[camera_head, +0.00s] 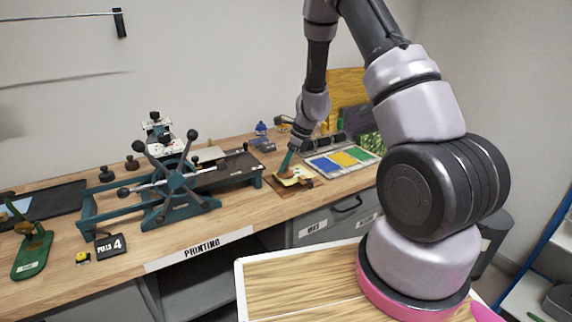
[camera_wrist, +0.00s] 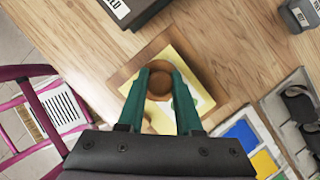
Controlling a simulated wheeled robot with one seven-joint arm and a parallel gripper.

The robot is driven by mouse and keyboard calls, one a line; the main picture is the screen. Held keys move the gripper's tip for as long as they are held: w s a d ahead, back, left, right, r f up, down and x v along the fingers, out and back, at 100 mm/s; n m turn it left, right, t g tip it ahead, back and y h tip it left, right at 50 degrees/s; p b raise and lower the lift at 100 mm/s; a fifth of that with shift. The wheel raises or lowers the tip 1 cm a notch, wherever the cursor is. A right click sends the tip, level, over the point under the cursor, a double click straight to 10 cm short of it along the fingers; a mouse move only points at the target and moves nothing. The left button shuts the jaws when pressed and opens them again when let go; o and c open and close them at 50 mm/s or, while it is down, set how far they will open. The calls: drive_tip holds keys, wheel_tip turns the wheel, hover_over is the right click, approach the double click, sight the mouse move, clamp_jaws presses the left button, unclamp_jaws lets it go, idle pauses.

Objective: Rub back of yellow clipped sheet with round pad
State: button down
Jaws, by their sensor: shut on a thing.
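The yellow sheet (camera_wrist: 202,98) lies on a brown board (camera_wrist: 216,84) on the wooden bench. In the head view the sheet (camera_head: 304,176) is small, at the bench's front edge right of the press. My gripper (camera_wrist: 161,78) has teal fingers shut on the brown round pad (camera_wrist: 160,86), which is over the sheet. In the head view my gripper (camera_head: 287,165) points down at the sheet. The pad's underside is hidden, so I cannot tell whether it touches the sheet. The clip cannot be made out. Pale patches show on the sheet beside my fingers.
A teal press (camera_head: 170,185) with a spoked wheel stands left of the sheet. A tray with blue, yellow and green patches (camera_head: 343,160) lies to the right. A dark block (camera_wrist: 128,8) and a grey container (camera_wrist: 299,14) stand beyond the board. A magenta rack (camera_wrist: 30,115) is off the bench.

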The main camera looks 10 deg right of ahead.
drive_tip(key=shift+r, duration=3.5)
